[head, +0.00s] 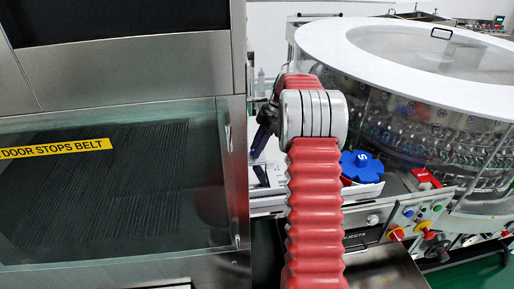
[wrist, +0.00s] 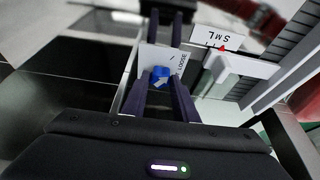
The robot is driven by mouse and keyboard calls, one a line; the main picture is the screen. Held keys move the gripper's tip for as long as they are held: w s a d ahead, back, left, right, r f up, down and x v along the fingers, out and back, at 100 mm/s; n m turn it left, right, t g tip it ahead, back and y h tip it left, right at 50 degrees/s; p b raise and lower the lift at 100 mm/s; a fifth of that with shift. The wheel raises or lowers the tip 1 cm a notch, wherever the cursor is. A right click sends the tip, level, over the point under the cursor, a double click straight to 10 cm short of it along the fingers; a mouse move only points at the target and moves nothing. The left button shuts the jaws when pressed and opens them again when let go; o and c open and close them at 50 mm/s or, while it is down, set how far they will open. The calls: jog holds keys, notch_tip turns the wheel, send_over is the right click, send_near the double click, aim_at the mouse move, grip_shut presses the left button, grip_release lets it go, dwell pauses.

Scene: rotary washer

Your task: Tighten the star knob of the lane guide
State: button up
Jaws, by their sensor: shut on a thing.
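The star knob (wrist: 160,74) shows in the wrist view as a small blue knob with a pale arrow on top. It sits on a light plate (wrist: 147,58) marked "LOOSE". The arrow slants toward the upper right. My gripper (wrist: 161,80) has its dark purple fingers on either side of the knob and is shut on it. In the head view my gripper (head: 265,128) shows dark at the end of my red arm, left of the washer. The knob is hidden in that view.
A plate marked S, M, L (wrist: 217,38) with a red pointer lies near the knob. In the head view a blue star wheel (head: 361,166) marked "S" stands right of my arm. The round glass-sided washer (head: 420,110) is behind, and a glass-fronted cabinet (head: 120,180) fills the left.

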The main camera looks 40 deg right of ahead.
jog(key=shift+m, duration=0.5)
jog(key=m+t+h, duration=0.1)
jog(key=m, duration=0.1)
jog(key=shift+s+m, duration=0.1)
jog(key=shift+m, duration=0.2)
jog(key=m, duration=0.2)
jog(key=m+t+h, duration=0.1)
jog(key=m, duration=0.1)
jog(key=shift+s+a+m, duration=0.1)
jog(key=shift+a+m, duration=0.1)
jog(key=shift+m, duration=0.1)
jog(key=m+h, duration=0.1)
jog(key=m, duration=0.1)
jog(key=m+h, duration=0.1)
jog(key=m, duration=0.1)
jog(key=shift+a+t, duration=0.15)
jog(key=shift+t, duration=0.25)
jog(key=shift+a+m+h, duration=0.1)
jog(key=shift+m+h, duration=0.7)
jog(key=shift+m, duration=1.4)
jog(key=o, duration=1.1)
jog(key=shift+c, duration=0.2)
